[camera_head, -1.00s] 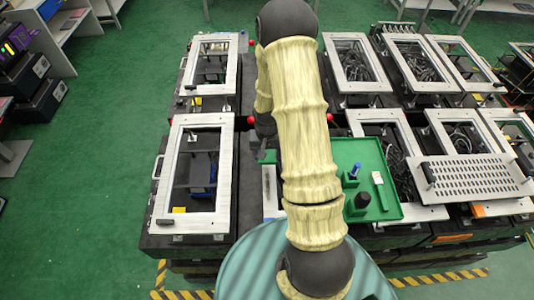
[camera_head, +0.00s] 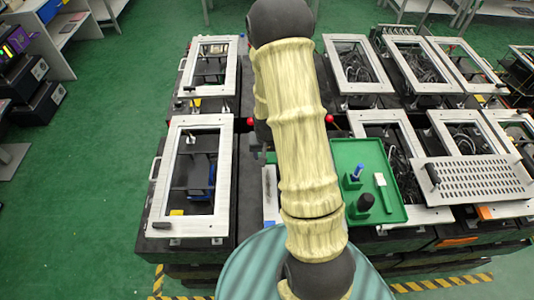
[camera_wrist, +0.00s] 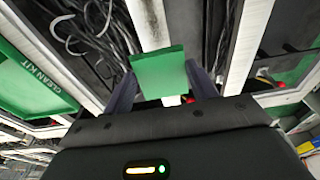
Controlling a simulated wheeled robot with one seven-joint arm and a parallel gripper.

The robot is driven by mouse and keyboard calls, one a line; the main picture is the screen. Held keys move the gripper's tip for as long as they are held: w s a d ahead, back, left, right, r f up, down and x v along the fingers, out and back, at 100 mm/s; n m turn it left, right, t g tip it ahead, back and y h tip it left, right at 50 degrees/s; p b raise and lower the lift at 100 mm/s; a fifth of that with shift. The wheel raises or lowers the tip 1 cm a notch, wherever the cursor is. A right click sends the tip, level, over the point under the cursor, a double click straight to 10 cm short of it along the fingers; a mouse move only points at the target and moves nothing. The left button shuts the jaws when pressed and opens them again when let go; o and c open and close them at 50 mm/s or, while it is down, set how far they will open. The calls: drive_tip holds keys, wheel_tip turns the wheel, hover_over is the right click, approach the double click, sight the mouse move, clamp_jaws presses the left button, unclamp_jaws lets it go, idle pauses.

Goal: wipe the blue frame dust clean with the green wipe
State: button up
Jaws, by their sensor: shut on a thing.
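In the wrist view my gripper (camera_wrist: 162,85) is shut on the green wipe (camera_wrist: 160,72), a flat green block between the two dark fingers. In the head view my own arm hides the wipe and most of the gripper. I cannot make out any blue frame dust for certain. A narrow pale panel (camera_head: 270,188) with a dark smudge and a bluish lower end shows just left of my arm in the head view.
A green tray (camera_head: 394,212) with a blue-capped item (camera_head: 356,172), a black item (camera_head: 364,202) and a white block (camera_head: 380,179) lies right of my arm. White frames (camera_head: 227,190) stand on dark boxes on both sides. A perforated plate (camera_head: 475,180) lies at right. Green floor is free at left.

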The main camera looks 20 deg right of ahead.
drive_tip(key=w+a+r+n+b, duration=0.1)
drive_tip(key=w+a+r+b, duration=0.2)
drive_tip(key=w+a, duration=0.6)
drive_tip(key=shift+a+r, duration=0.25)
drive_tip(key=shift+r, duration=0.05)
